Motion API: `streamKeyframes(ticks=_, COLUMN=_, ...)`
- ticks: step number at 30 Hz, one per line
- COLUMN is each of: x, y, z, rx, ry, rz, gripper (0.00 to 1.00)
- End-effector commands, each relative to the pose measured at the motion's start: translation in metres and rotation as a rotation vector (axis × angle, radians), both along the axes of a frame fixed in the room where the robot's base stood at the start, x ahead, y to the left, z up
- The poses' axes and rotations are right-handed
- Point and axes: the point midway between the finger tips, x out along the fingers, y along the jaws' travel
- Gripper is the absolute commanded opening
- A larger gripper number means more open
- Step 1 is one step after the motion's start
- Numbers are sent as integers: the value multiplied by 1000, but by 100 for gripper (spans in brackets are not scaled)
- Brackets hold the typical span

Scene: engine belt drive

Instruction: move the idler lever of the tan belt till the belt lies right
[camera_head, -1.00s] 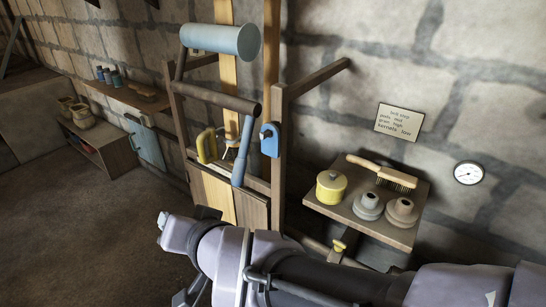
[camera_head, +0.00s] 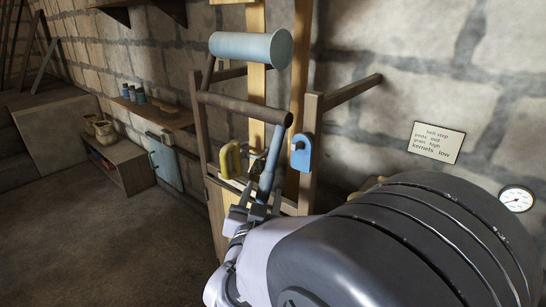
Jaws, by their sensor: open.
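The tan belt (camera_head: 257,85) runs upright behind a light blue roller (camera_head: 245,47) and a dark brown roller (camera_head: 240,107) in a wooden frame. The rollers and my arm hide parts of it. A blue lever (camera_head: 271,158) hangs below the right end of the brown roller, beside the belt; I cannot tell for sure that it is the idler lever. A yellow handle (camera_head: 231,159) is to its left. My gripper (camera_head: 262,197) is open, at the lower end of the blue lever. I cannot tell whether they touch.
A blue bracket (camera_head: 301,153) sits on the frame's right post (camera_head: 310,130), and a bar juts out to the right. A sign (camera_head: 438,142) and a dial (camera_head: 516,198) are on the stone wall. My arm covers the lower right. The floor at left is clear.

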Motion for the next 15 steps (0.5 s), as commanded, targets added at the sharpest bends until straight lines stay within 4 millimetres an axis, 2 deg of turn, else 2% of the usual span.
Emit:
streamKeyframes(ticks=3, x=23, y=-4, z=-1, rx=0, ry=-1, rz=-2, gripper=50)
streamKeyframes(ticks=6, x=36, y=-4, z=-1, rx=0, ry=-1, rz=0, gripper=50)
streamKeyframes(ticks=15, x=45, y=-5, z=0, rx=-1, ry=0, rz=1, gripper=50)
